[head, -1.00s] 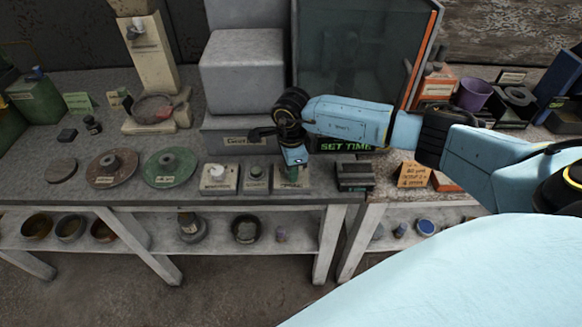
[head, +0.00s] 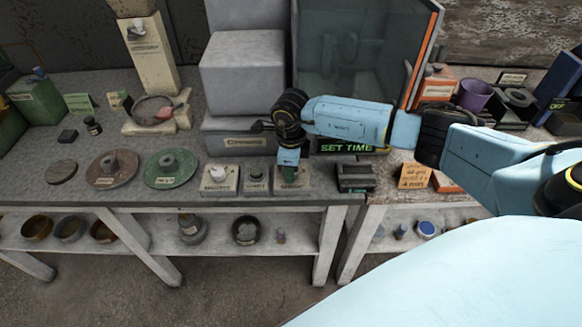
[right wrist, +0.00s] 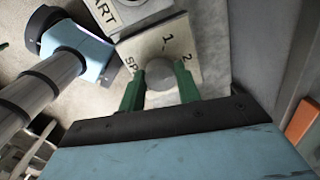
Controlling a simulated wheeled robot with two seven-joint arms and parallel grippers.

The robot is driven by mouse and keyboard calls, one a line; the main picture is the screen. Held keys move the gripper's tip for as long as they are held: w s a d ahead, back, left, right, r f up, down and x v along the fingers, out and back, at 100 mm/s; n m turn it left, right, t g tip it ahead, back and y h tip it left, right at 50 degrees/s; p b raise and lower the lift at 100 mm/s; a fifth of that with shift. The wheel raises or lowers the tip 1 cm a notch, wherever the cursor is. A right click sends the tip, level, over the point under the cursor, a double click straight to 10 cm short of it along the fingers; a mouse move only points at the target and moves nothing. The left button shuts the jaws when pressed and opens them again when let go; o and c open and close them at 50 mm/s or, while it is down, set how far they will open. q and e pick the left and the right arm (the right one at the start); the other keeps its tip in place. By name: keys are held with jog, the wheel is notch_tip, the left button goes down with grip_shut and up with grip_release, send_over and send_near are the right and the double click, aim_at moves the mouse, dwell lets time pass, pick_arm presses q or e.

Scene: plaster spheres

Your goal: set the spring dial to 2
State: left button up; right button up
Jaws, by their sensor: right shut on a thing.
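The spring dial is a small pale box (head: 303,184) at the front edge of the bench in the head view. In the right wrist view its plate (right wrist: 178,35) shows the marks 1 and 2 and part of a label starting "SP". Its round grey knob (right wrist: 163,84) sits between the green fingers of my right gripper (right wrist: 161,88), which is shut on it. In the head view my right gripper (head: 289,174) points down over the box and hides the knob. I cannot tell which mark the knob points to. My left gripper is not in view.
Two similar control boxes (head: 219,180) (head: 256,181) stand close on the left of the dial. A dark block (head: 354,176) stands to its right. A green "SET TIME" display (head: 347,147) is behind. Green (head: 171,168) and brown (head: 111,169) discs lie farther left.

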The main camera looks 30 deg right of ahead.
jog(key=shift+d, duration=0.1)
jog(key=o, duration=1)
notch_tip(320, 180, up, 14)
jog(key=shift+s+f, duration=0.1)
jog(key=shift+f, duration=0.15)
jog(key=shift+a, duration=0.2)
